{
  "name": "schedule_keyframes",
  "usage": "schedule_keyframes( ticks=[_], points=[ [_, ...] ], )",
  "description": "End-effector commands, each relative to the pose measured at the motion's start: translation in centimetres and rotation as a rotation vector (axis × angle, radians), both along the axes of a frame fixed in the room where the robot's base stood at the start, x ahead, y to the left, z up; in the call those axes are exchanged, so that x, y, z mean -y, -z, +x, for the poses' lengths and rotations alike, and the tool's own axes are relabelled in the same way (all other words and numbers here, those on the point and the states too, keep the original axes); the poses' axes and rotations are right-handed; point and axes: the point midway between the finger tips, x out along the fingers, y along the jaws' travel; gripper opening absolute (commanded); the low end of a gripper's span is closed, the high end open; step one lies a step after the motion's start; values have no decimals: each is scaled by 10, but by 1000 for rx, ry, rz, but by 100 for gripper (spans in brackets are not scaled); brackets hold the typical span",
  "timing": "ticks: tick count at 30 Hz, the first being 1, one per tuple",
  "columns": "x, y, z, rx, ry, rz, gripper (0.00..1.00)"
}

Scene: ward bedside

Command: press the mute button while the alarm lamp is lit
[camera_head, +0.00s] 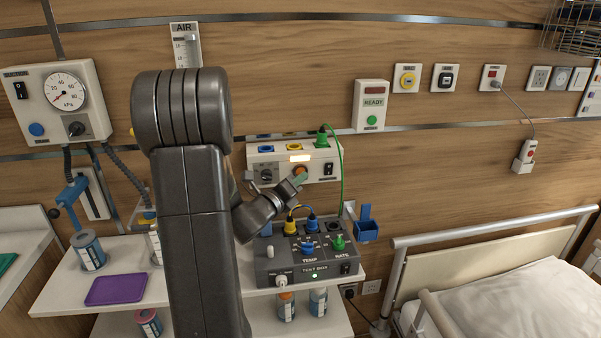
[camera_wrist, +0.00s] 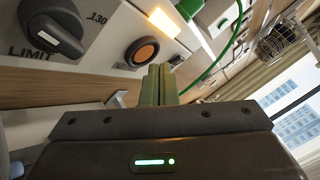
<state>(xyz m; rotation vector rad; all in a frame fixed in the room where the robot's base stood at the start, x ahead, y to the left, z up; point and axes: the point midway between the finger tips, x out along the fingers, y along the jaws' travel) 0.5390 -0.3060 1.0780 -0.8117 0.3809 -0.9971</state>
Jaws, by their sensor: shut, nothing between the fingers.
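The white alarm box (camera_head: 324,165) is on the wall above the shelf. Its alarm lamp (camera_head: 300,158) glows warm white-yellow; the lit lamp also shows in the wrist view (camera_wrist: 166,22). The mute button appears to be the round orange button in a black ring (camera_wrist: 143,53), just below the lamp; in the head view it (camera_head: 300,170) is partly covered by my fingers. My gripper (camera_head: 300,179) is shut and empty, its greenish fingertips close to the button. In the wrist view the fingertips (camera_wrist: 160,72) lie just below and right of the button. I cannot tell any contact.
A black LIMIT knob (camera_wrist: 52,32) is left of the button. A green plug (camera_head: 322,138) with a green cable is on the box's top right. The grey test box (camera_head: 310,268) with plugs and cables stands on the shelf below. A bed (camera_head: 510,300) is at right.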

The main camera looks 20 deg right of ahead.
Motion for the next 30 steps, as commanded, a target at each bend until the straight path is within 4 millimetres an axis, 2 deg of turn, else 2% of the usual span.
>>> schedule_keyframes(
  ticks=[30],
  points=[
    [3,0,11,1,0,1,0]
  ],
)
